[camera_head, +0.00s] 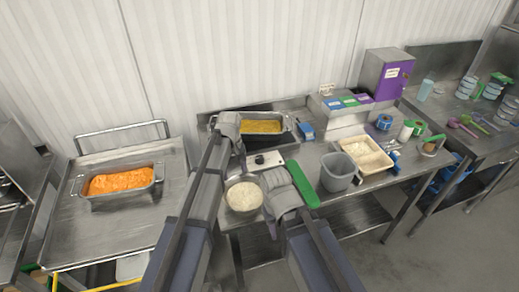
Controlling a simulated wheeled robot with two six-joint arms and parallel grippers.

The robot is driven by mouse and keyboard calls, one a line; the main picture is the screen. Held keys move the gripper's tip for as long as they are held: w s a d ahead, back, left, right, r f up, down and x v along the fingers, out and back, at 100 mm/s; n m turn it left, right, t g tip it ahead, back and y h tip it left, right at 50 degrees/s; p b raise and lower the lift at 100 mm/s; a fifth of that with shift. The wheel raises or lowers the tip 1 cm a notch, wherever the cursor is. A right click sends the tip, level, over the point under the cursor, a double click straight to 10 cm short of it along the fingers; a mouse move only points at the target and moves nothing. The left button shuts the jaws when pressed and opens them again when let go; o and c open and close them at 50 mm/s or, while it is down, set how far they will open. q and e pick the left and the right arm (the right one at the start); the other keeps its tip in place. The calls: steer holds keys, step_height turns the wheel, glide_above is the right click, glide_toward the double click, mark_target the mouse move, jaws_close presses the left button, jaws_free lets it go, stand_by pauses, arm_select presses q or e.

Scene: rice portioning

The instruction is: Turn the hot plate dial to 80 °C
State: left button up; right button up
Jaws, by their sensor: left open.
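The hot plate's white control panel (265,161) is on the steel table, with a small dark dial (259,160) on it. The dial's setting is too small to read. A metal pan of yellow food (262,127) sits behind the panel. My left gripper (238,146) is open, just left of the panel and beside the pan's left end. It looks apart from the dial, and its fingertips are hard to make out. My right gripper (279,184) is in front of the panel, between a pot of white rice and a green object. Its fingers are not clear.
The rice pot (243,197) stands in front of the panel. The green object (303,184), a grey bucket (338,172) and a tray of rice (364,154) are to the right. A pan of orange food (120,182) sits on a left cart (90,235).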

mark_target(260, 157)
arm_select(q)
steer(key=w+d+n, duration=0.2)
steer(key=w+d, duration=0.1)
steer(key=w, duration=0.2)
steer(key=w+d+n, duration=0.2)
steer(key=w+d, duration=0.1)
steer(key=w, duration=0.2)
steer(key=w+d+n, duration=0.2)
steer(key=w+d, duration=0.1)
steer(key=w, duration=0.2)
steer(key=shift+w+d, duration=0.1)
steer(key=shift+f+b, duration=0.2)
steer(key=shift+b, duration=0.1)
step_height(260, 157, down, 7)
steer(key=b, duration=0.7)
steer(key=shift+f, duration=0.2)
steer(key=shift+r, duration=0.1)
steer(key=shift+c, duration=0.4)
jaws_close()
